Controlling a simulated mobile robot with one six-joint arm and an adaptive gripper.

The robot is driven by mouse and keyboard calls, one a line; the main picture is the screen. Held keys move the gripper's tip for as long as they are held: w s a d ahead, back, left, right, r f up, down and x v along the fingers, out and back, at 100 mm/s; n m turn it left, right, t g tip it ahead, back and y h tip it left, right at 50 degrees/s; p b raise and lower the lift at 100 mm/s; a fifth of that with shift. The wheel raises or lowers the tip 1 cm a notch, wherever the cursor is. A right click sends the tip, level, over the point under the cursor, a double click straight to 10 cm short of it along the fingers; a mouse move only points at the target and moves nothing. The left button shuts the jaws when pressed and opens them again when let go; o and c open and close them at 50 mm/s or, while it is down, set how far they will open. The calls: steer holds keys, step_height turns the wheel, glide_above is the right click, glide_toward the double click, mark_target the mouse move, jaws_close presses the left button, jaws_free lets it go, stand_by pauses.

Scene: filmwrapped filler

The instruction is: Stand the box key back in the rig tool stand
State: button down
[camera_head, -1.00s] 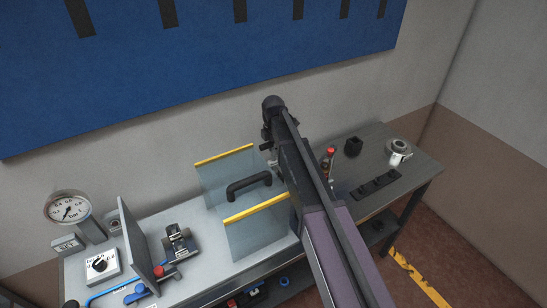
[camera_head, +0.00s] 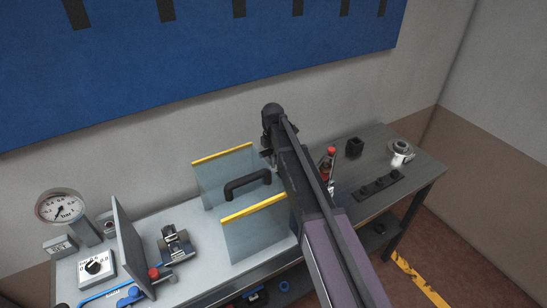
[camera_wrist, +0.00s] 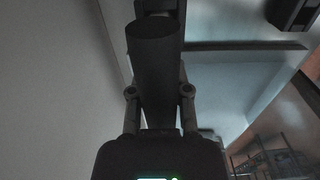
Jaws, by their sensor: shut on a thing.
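A dark, round-ended bar, which I take to be the box key (camera_wrist: 154,65), lies between the fingers of my gripper (camera_wrist: 159,30) in the wrist view. My gripper is shut on it. In the head view my arm hides most of the gripper and the key; only small dark parts show beside the arm, above the bench near the clear guard. A low dark strip with several round sockets (camera_head: 362,192), possibly the rig tool stand, lies on the right part of the bench. I cannot tell which fixture is the stand.
A clear guard (camera_head: 255,235) with yellow edges and a black handle (camera_head: 247,184) stands mid-bench. A red-topped item (camera_head: 331,152), a black block (camera_head: 354,146) and a metal ring-shaped part (camera_head: 401,146) are to the right. A gauge (camera_head: 61,207) and upright panel (camera_head: 130,247) stand left.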

steer(key=shift+f, duration=0.2)
steer(key=c, duration=0.6)
jaws_free()
steer(key=shift+r, duration=0.2)
step_height(320, 180, up, 12)
steer(key=p, duration=1.2)
steer(key=shift+s+d+m, duration=0.3)
steer(key=shift+s+d, duration=0.1)
steer(key=s+d+m, duration=0.7)
steer(key=s+m, duration=0.1)
steer(key=s+d+m, duration=0.8)
steer(key=s, duration=0.1)
steer(key=s+d+m, duration=0.7)
steer(key=s+m, duration=0.1)
steer(key=shift+s+d, duration=0.15)
steer(key=shift+d, duration=0.2)
